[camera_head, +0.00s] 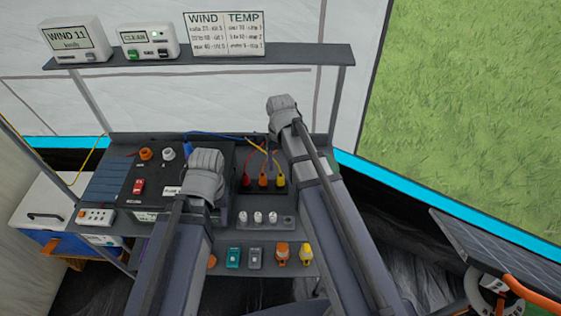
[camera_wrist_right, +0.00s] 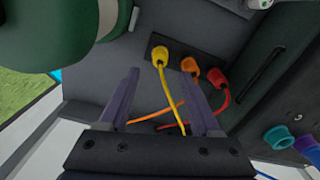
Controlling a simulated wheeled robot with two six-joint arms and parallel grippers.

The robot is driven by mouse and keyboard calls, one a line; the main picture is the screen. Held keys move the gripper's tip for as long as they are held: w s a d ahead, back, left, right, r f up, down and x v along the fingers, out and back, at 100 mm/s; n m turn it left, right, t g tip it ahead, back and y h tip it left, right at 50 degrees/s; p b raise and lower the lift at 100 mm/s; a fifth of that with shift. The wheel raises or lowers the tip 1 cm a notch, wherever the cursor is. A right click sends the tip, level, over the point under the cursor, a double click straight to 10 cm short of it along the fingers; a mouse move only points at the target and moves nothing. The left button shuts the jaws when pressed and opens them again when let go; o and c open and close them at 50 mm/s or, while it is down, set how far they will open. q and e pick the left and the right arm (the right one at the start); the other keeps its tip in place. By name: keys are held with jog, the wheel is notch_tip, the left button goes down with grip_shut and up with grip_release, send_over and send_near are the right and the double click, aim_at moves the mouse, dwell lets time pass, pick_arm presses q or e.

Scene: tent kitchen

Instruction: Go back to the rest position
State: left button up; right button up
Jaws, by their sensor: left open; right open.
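My left gripper (camera_head: 205,178) is over the left part of the equipment bench, above the black box. Its grey wrist covers most of it and its fingertips are hidden. My right gripper (camera_head: 268,150) is at the back middle of the bench, its fingers mostly hidden below the wrist. In the right wrist view its two purple fingers (camera_wrist_right: 158,100) stand apart with nothing held. A yellow cable runs through the gap between them in the picture; I cannot tell how far below it lies.
A socket block (camera_head: 262,187) with red, orange and yellow plugs is near my right gripper; its yellow plug (camera_wrist_right: 159,54) shows in the wrist view. A shelf (camera_head: 200,60) with displays and a chart (camera_head: 224,34) spans behind. A green rounded object (camera_wrist_right: 55,30) is close by the right wrist camera.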

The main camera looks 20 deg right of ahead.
jog(key=s+a+n+h, duration=0.1)
jog(key=s+a+n, duration=0.3)
jog(key=s+a, duration=0.6)
jog(key=s, duration=0.4)
jog(key=shift+s+a+r, duration=0.15)
jog(key=shift+a, duration=0.1)
